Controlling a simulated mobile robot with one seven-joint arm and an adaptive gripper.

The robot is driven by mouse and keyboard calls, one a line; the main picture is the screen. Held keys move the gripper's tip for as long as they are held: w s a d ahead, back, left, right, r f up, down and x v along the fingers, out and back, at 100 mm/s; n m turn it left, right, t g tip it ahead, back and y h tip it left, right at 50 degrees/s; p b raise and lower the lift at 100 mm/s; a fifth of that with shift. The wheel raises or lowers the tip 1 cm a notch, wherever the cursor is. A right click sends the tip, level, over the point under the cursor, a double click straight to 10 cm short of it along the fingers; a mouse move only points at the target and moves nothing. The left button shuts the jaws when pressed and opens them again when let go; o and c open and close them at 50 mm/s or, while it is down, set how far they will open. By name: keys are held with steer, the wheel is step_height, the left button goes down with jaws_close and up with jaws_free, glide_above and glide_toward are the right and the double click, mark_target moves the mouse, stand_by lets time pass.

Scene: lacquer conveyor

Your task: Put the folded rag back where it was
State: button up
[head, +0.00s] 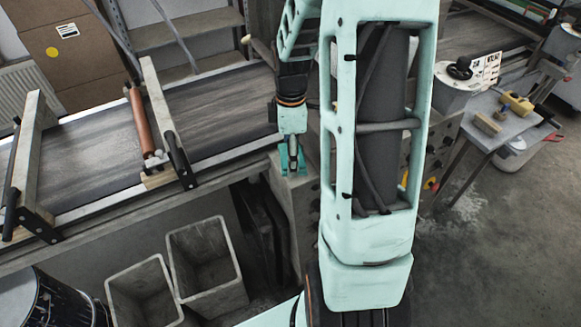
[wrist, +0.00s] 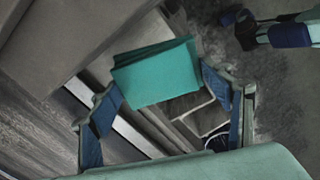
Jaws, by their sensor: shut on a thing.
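The folded rag is a flat teal rectangle (wrist: 155,72) with its layered edge showing in the wrist view. My gripper (wrist: 160,98) is shut on it, with one blue-padded finger to each side. In the head view my gripper (head: 292,158) points down at the near edge of the conveyor, beside a grey housing. There the teal at the fingertips is too small to tell the rag from the fingers. The rag is held up, with the conveyor edge and a bin showing below and past it in the wrist view.
The conveyor belt (head: 215,108) runs across behind, with an orange roller (head: 138,120) between frames at left. Grey bins (head: 207,262) stand on the floor below. A side table (head: 510,118) at right holds a brush and a yellow tool. Floor at lower right is clear.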

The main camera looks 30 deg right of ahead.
steer(key=shift+w+d+f+b, duration=0.2)
steer(key=shift+w+f, duration=0.15)
steer(key=shift+f, duration=0.15)
steer(key=shift+w+d+f+b, duration=0.15)
steer(key=shift+w+f, duration=0.15)
steer(key=shift+f, duration=0.15)
steer(key=f+b, duration=0.1)
steer(key=f, duration=0.1)
steer(key=f+b, duration=0.1)
steer(key=shift+w+d+f+b, duration=0.1)
steer(key=shift+w+f+b, duration=0.15)
steer(key=shift+f+b, duration=0.1)
steer(key=o, duration=1)
step_height(320, 180, up, 12)
steer(key=shift+r, duration=0.1)
